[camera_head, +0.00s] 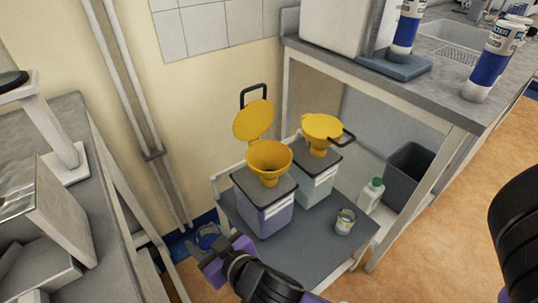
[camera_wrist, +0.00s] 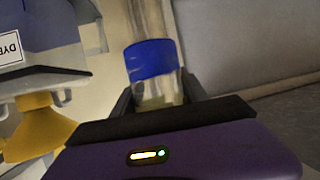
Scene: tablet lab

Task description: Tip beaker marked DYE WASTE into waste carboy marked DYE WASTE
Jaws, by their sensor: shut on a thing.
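My gripper (camera_head: 222,257) is shut on a clear beaker with blue liquid (camera_head: 207,237). It holds the beaker left of the low table, at its edge. In the wrist view the beaker (camera_wrist: 155,75) is between the fingers (camera_wrist: 158,100), its blue part at the far end. Any marking on it is not readable. The purple-tinted carboy (camera_head: 266,217) stands on the table with its yellow funnel (camera_head: 270,160) lid raised. In the upside-down wrist view a carboy label (camera_wrist: 10,47) reads "DYE", cut off by the frame, with a yellow funnel (camera_wrist: 40,128) beside it.
A second, greenish carboy (camera_head: 315,190) with its yellow funnel (camera_head: 321,129) covered stands behind. A small labelled jar (camera_head: 345,221) and a green-capped bottle (camera_head: 371,194) are at the right of the low table (camera_head: 310,255). A bench (camera_head: 440,92) overhangs on the right.

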